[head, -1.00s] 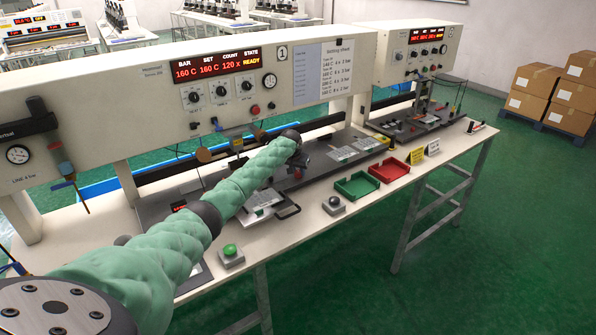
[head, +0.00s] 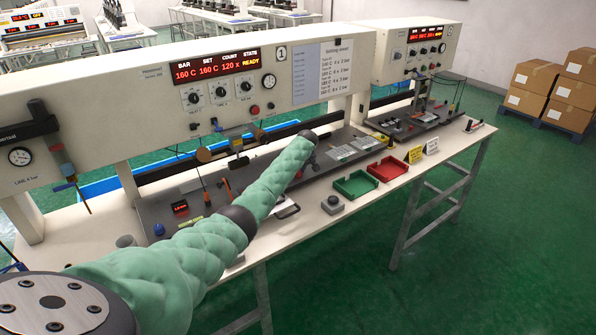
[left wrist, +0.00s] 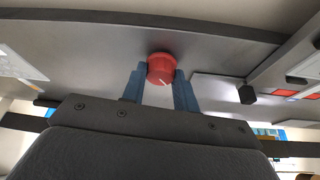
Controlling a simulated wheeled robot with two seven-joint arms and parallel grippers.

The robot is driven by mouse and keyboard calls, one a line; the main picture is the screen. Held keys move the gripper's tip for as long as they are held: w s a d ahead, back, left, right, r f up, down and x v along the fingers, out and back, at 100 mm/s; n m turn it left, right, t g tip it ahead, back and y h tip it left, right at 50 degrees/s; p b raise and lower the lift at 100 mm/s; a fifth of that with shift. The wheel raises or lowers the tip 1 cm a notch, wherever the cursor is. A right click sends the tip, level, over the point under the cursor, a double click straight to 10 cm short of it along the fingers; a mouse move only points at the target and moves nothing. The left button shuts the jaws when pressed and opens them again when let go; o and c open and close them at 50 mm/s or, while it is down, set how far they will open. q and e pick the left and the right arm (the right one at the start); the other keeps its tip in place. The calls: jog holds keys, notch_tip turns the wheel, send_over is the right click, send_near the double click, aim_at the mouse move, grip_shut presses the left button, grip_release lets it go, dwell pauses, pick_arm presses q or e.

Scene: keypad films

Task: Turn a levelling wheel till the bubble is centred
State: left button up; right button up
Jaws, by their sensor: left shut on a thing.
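A red wheel (left wrist: 161,69) with a pale line on its face shows in the left wrist view, standing against a grey plate. My left gripper (left wrist: 160,82) has its two blue fingers on either side of the wheel and is shut on it. I cannot make out a bubble in either view. My right gripper is not in view.
A green tray (head: 357,185) and a red tray (head: 388,168) sit on the bench's front edge. A grey button box (head: 333,204) stands left of them. The press panel (head: 215,82) runs above the bench.

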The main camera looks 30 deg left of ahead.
pick_arm(q)
jog(key=n+g+b, duration=0.1)
jog(key=n, duration=0.2)
jog(key=shift+w, duration=0.15)
jog(key=shift+n+y+b, duration=0.3)
jog(key=shift+n+b, duration=0.1)
jog(key=shift+n, duration=0.1)
jog(key=shift+n+g, duration=0.3)
jog(key=shift+n, duration=0.1)
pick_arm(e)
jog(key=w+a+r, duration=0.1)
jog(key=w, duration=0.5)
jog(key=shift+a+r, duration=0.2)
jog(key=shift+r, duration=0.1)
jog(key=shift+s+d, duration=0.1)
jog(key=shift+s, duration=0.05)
pick_arm(q)
jog(key=o, duration=1)
jog(key=shift+c, duration=0.2)
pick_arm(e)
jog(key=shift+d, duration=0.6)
pick_arm(q)
jog(key=shift+r, duration=0.1)
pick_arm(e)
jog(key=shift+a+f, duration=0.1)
